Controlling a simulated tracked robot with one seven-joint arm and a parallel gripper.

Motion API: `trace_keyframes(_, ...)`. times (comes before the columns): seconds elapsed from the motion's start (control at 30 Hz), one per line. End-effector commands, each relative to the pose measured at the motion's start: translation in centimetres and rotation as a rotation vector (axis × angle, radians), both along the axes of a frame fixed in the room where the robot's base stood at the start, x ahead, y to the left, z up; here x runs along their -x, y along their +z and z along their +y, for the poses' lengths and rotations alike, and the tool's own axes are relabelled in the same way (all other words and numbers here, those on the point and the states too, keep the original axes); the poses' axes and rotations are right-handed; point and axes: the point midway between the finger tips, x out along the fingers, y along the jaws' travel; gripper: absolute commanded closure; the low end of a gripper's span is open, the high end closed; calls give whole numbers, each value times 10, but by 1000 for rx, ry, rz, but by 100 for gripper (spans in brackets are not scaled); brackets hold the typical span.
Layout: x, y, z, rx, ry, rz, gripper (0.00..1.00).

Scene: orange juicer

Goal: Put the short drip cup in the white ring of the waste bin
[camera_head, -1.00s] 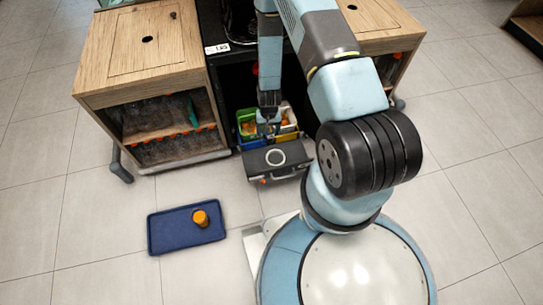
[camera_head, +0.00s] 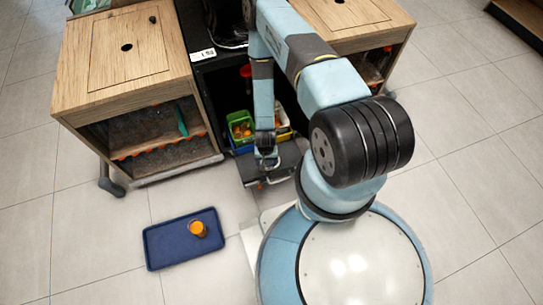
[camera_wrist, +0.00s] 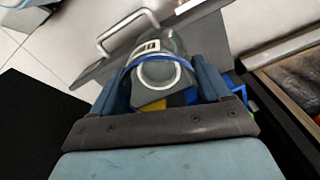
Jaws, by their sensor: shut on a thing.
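My gripper (camera_head: 267,162) points down over the grey lid of the waste bin (camera_head: 250,172), in front of the dark machine. In the wrist view, my gripper (camera_wrist: 160,72) is shut on a clear, greyish short drip cup (camera_wrist: 172,46) with a blue band, held between the two fingers. A white ring (camera_wrist: 143,77) shows below the blue band, partly seen through or behind the cup. Whether the cup touches the ring or hangs above it, I cannot tell. In the head view my gripper hides the ring and most of the cup.
Green and blue bins (camera_head: 240,126) with orange bits stand behind the lid. Wooden cabinets stand left (camera_head: 128,50) and right (camera_head: 345,20).

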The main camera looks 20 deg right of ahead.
Motion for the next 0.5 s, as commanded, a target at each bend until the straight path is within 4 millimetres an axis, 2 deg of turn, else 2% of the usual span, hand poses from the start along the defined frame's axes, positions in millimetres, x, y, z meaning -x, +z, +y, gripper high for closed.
trace_keyframes(0.23,-43,-22,-24,1,5,-2,53)
trace_keyframes(0.5,-71,-64,-40,0,5,0,53)
